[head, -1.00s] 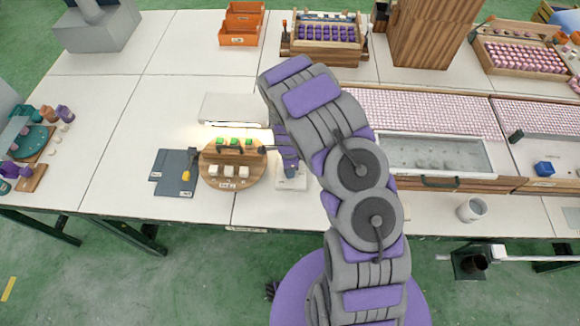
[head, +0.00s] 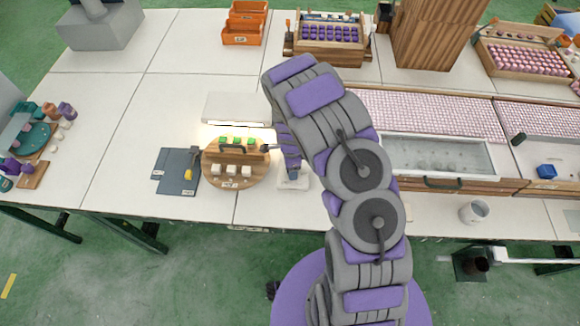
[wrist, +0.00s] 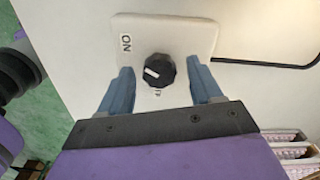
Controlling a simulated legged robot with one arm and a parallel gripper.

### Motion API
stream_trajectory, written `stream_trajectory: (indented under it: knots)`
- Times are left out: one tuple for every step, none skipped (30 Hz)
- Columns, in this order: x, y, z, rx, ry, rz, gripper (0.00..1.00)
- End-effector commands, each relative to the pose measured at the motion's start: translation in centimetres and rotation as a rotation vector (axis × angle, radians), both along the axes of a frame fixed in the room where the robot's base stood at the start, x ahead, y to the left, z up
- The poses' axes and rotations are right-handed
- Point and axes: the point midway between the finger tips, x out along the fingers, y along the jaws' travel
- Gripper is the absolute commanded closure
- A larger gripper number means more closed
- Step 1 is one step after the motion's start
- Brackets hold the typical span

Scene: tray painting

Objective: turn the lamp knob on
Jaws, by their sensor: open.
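The lamp knob (wrist: 158,70) is a black ribbed dial with a white pointer line, on a white plate (wrist: 190,35). The word ON is printed on the plate to the left of the knob, and another marking below it is partly hidden. My gripper (wrist: 162,85) is open in the wrist view, with one blue finger on each side of the knob and gaps between. In the head view the plate (head: 294,182) sits at the table's front, and my arm and gripper hide the knob. The white lamp (head: 238,108) stands behind, with a bright glow under its front edge.
A round wooden board (head: 238,183) with green and white cubes lies left of the plate. Dark grey sheets (head: 176,172) with a yellow-tipped tool lie farther left. A black cable (wrist: 270,63) runs from the plate. A sink tray (head: 438,155) is at the right.

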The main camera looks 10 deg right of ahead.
Motion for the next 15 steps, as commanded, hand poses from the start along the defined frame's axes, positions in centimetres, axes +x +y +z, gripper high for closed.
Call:
stream_trajectory:
  knots:
    - [0.1, 0.0, 0.5, -0.001, -0.002, 0.001, 0.36]
    - [0.1, 0.1, 0.9, -0.001, -0.003, 0.001, 0.36]
    - [0.1, 0.1, 1.4, -0.001, -0.004, 0.001, 0.36]
    - [0.1, 0.2, 1.9, -0.002, -0.004, 0.001, 0.36]
    - [0.1, 0.2, 2.4, -0.002, -0.004, 0.002, 0.36]
    - [0.1, 0.2, 3.1, -0.002, -0.004, 0.002, 0.36]
    - [0.2, 0.2, 3.6, -0.002, -0.005, 0.002, 0.36]
    - [0.2, 0.2, 4.2, -0.003, -0.005, 0.002, 0.36]
    - [0.2, 0.2, 5.0, -0.003, -0.006, 0.001, 0.36]
    - [0.2, 0.2, 5.6, -0.004, -0.007, 0.001, 0.36]
    - [0.2, 0.2, 6.2, -0.004, -0.007, 0.001, 0.36]
    - [0.2, 0.3, 7.0, -0.003, -0.005, 0.001, 0.36]
    - [0.2, 0.3, 7.6, -0.003, -0.004, 0.001, 0.36]
    - [0.1, 0.3, 8.1, -0.003, -0.003, 0.000, 0.36]
    - [0.2, 0.3, 9.0, -0.004, -0.004, 0.000, 0.36]
